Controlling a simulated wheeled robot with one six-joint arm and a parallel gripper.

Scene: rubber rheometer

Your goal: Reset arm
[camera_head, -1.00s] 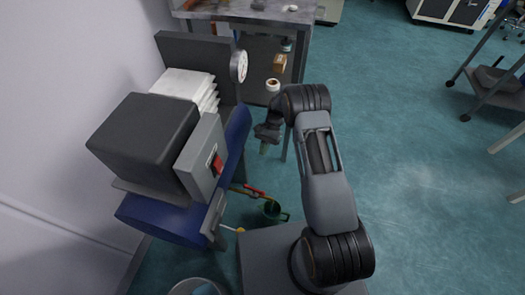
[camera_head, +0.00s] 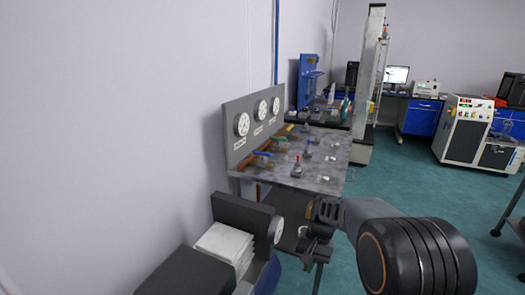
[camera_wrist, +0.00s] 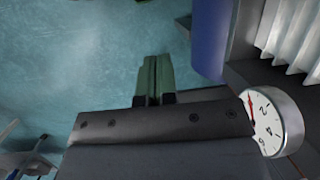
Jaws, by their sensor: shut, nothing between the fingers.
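My gripper (camera_head: 316,251) hangs at the end of my arm in the lower middle of the head view, in front of the bench with the gauge panel. In the wrist view my gripper's two green-tipped fingers (camera_wrist: 153,78) lie side by side, shut, with nothing between them. The teal floor (camera_wrist: 85,50) is behind them. My gripper appears to hold nothing and to be apart from the machine beside it.
A machine with a round gauge (camera_head: 277,231) and a white ribbed block (camera_head: 225,243) stands left of my gripper. The gauge also shows in the wrist view (camera_wrist: 272,122). A marbled bench (camera_head: 325,165) with several valves is behind. Open floor (camera_head: 400,185) lies to the right.

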